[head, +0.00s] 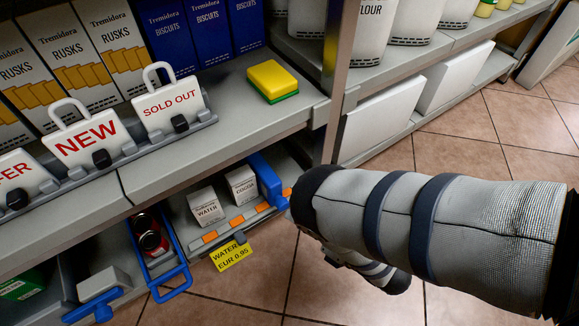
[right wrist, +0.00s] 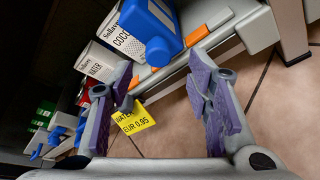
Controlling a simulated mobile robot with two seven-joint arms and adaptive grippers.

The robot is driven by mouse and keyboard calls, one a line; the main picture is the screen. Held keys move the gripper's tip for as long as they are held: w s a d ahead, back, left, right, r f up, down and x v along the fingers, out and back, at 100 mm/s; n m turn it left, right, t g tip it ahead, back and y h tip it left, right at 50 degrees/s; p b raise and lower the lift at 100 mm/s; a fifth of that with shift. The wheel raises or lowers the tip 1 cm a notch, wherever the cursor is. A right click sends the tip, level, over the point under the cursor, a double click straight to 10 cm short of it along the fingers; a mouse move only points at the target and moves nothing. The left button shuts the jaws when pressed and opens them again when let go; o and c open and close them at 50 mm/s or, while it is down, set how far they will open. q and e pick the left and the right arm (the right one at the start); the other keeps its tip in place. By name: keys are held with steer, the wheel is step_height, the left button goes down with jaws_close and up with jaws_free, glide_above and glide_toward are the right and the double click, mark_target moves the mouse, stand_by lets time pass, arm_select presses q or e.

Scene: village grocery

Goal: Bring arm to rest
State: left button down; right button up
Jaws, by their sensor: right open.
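My right arm (head: 430,225) comes in from the right in the head view and bends beside the shelf end. In that view its gripper cannot be made out behind the arm. In the right wrist view my right gripper (right wrist: 160,75) is open, with two purple-padded fingers apart and nothing between them. It faces the lower shelf's front edge, with floor tiles behind the gap. My left gripper is in neither view.
The lower shelf holds a WATER carton (head: 206,207), a COCO carton (right wrist: 122,38), a blue pusher (head: 268,178) and a yellow price tag (head: 231,255). A sponge (head: 272,80) and a SOLD OUT sign (head: 170,103) are above. Tiled floor (head: 480,145) lies open at right.

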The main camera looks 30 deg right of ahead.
steer(key=shift+s+d+r, duration=0.1)
steer(key=shift+s+r, duration=0.05)
steer(key=shift+s, duration=0.4)
